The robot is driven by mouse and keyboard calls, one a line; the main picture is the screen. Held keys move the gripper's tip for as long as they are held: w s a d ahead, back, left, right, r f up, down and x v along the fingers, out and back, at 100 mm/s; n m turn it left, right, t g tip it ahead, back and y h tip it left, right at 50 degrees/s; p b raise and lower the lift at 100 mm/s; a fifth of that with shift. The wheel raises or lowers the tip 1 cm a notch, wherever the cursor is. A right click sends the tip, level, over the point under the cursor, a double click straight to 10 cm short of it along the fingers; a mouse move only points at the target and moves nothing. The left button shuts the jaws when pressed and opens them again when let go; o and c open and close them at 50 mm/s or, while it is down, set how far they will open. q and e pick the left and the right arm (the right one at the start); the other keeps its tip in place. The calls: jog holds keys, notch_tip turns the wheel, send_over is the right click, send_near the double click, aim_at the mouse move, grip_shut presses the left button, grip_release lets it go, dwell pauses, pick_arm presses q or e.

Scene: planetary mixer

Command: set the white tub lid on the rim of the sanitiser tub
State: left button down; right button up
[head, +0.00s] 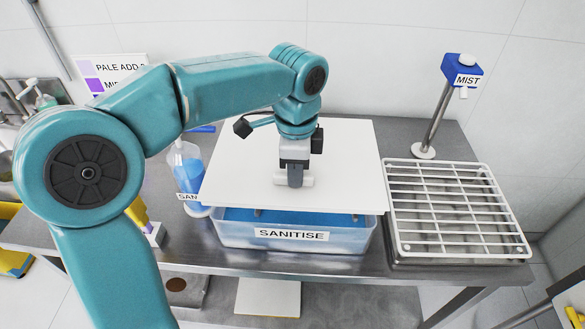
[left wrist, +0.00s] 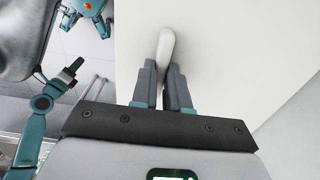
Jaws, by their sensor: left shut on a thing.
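The white tub lid (head: 335,160) is a flat square sheet with a bar handle on top. It lies over the sanitiser tub (head: 232,232), a clear tub of blue liquid labelled SANITISE. The lid hides most of the tub's opening; the front rim and some blue show below its front edge. I cannot tell whether the lid touches the rim. My left gripper (head: 293,180) is shut on the lid's handle. The left wrist view shows its fingers (left wrist: 165,85) on both sides of the white handle (left wrist: 166,48), with the lid (left wrist: 215,50) behind.
A white wire rack (head: 450,205) stands right of the tub, with a blue MIST nozzle (head: 462,70) on a post behind it. A bottle of blue liquid (head: 186,165) stands close to the lid's left edge. The steel bench (head: 405,145) has bare room behind the rack.

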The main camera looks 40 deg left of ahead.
pick_arm(q)
jog(key=shift+f+b, duration=0.3)
jog(key=shift+f, duration=0.25)
notch_tip(320, 180, down, 3)
jog(key=shift+r+b, duration=0.2)
jog(key=shift+b, duration=0.65)
jog(key=shift+f+b, duration=0.4)
jog(key=shift+f, duration=0.25)
jog(key=shift+p, duration=0.4)
jog(key=shift+f+b, duration=0.8)
jog(key=shift+f, duration=0.25)
